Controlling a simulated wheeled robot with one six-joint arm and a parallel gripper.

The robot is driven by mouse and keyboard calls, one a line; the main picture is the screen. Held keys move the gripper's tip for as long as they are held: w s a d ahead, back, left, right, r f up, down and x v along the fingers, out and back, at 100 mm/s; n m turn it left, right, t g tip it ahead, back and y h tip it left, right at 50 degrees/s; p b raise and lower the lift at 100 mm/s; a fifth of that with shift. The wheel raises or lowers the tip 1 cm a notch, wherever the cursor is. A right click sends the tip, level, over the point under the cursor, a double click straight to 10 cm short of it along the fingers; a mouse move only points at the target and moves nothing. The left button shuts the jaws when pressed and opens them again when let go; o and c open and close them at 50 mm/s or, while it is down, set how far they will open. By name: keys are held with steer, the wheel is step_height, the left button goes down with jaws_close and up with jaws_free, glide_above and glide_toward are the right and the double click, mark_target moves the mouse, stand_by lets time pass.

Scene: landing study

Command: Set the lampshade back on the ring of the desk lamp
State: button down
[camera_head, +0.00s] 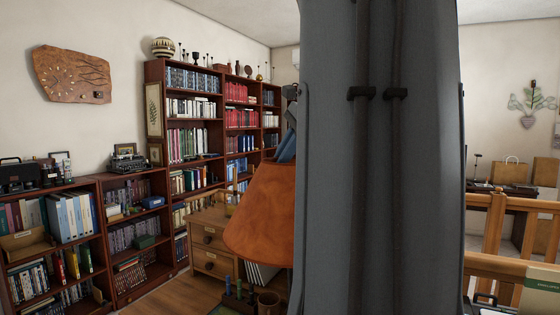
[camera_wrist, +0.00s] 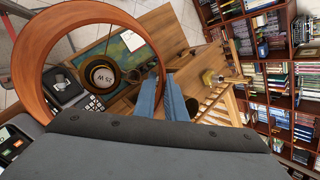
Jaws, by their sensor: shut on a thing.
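The orange-brown lampshade (camera_head: 262,215) hangs from my gripper (camera_head: 286,148), seen in the head view against my grey arm, which hides its right part. In the wrist view the lampshade (camera_wrist: 38,65) shows as a wide open ring, and the blue fingers of my gripper (camera_wrist: 163,95) are shut on its rim at the right. Through the shade's opening I see a dark round piece marked "25 W" (camera_wrist: 102,75), which looks like the top of the desk lamp. Whether the shade touches the lamp's ring I cannot tell.
Below lies a wooden desk (camera_wrist: 165,25) with a green mat (camera_wrist: 112,50) and a dark keypad device (camera_wrist: 65,88). A drawer cabinet (camera_head: 212,262) and full bookshelves are behind. A wooden railing (camera_head: 495,235) is at right.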

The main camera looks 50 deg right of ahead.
steer(key=shift+f, duration=0.45)
steer(key=c, duration=1.7)
jaws_free()
steer(key=shift+c, duration=0.2)
steer(key=b+v, duration=0.1)
steer(key=v, duration=0.6)
steer(key=shift+s+r+b, duration=0.2)
steer(key=shift+r+b, duration=0.1)
